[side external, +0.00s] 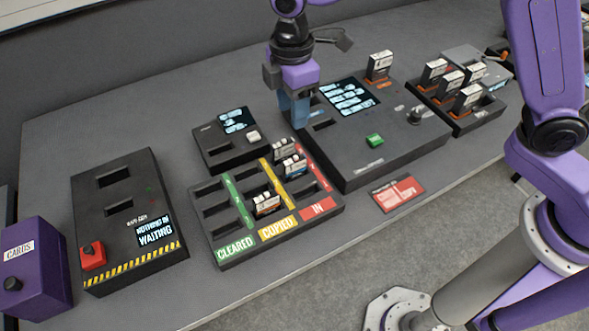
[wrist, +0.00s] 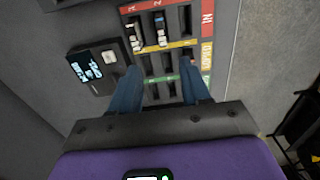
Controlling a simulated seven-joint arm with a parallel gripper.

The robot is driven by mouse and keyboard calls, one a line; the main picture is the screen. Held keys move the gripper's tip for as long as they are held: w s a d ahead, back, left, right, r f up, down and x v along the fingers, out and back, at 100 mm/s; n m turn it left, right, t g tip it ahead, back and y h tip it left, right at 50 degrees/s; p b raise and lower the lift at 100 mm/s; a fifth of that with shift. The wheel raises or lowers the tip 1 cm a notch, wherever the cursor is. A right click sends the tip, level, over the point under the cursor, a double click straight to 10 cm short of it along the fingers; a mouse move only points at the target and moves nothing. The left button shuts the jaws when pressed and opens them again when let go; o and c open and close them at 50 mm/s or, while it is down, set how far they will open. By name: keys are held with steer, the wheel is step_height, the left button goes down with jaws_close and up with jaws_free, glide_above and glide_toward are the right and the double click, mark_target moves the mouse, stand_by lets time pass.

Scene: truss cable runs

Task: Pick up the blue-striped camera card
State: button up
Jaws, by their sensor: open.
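The blue-striped card (side external: 293,165) stands in a slot of the IN column of the three-column tray (side external: 228,256). In the wrist view, the blue-striped card (wrist: 161,30) is beyond my fingertips, toward the top of the picture. My gripper (side external: 294,122) is open and empty, above the far side of the tray beside the large console. In the wrist view, my gripper (wrist: 160,66) has its two blue fingers spread with the tray between them. A pale card (side external: 282,147) stands just behind the blue-striped one. An orange-striped card (side external: 267,203) stands in the COPIED column.
The large console (side external: 400,140) with a screen and green button stands right of the tray. A small screen box (side external: 228,150) is behind the tray. A striped-edge box (side external: 115,220) is at left. A rack (side external: 460,125) at right holds several cards. A red label (side external: 398,194) lies in front.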

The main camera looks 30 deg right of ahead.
mark_target(295, 157)
step_height(295, 157, down, 17)
steer(key=shift+s+d+r, duration=0.1)
steer(key=shift+s+d, duration=0.05)
stand_by(0.5)
jaws_close()
